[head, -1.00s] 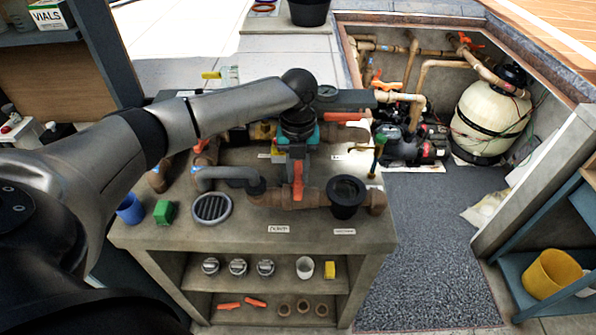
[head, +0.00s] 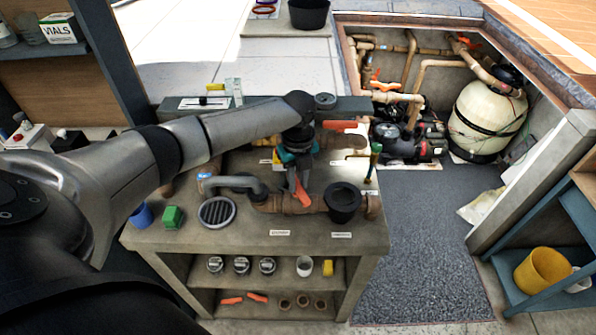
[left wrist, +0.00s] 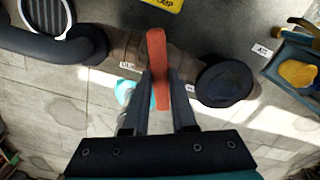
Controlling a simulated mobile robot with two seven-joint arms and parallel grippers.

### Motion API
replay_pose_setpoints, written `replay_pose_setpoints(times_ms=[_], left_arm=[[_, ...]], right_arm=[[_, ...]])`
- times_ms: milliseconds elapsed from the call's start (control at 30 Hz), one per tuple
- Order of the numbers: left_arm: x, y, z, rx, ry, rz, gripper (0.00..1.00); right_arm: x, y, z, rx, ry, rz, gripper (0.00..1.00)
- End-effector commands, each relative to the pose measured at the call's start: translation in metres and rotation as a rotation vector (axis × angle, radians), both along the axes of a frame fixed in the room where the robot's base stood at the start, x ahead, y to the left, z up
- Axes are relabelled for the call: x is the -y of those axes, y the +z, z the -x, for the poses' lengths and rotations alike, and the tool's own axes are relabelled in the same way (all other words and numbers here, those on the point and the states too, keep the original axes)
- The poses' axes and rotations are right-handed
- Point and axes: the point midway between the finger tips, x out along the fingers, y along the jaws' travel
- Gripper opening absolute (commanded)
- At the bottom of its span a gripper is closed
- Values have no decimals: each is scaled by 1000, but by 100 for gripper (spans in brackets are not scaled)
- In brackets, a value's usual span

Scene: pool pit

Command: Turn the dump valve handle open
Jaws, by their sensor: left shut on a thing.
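An orange valve handle (head: 302,194) stands on the brown pipe run on top of the concrete bench. My left gripper (head: 296,178) comes down on it from above and is shut on it. In the head view the handle leans slightly, its lower end toward the right. In the left wrist view the orange handle (left wrist: 157,50) sits between my two fingers (left wrist: 160,100) and sticks out past their tips. A yellow tag (left wrist: 165,4) with cut-off lettering shows at that view's top edge. The valve body is mostly hidden by my gripper. My right gripper is not in view.
A black round fitting (head: 343,202) stands close right of the handle. A grey curved pipe (head: 232,183) and a round grate (head: 216,211) lie to the left. Another orange handle (head: 340,125) is behind. The grey mat (head: 425,250) right of the bench is clear.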

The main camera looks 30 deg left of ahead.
Motion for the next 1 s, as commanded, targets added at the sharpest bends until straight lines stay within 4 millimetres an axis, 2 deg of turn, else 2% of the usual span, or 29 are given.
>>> replay_pose_setpoints(times_ms=[33,100,500,1000], left_arm=[[0,5,0,-2,47,1,0],[0,4,0,-2,113,1,0],[0,3,0,-1,493,-1,0],[-1,0,0,1,933,-1,0]], right_arm=[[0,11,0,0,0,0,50],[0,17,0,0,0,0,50],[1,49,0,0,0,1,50],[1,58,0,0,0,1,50]])
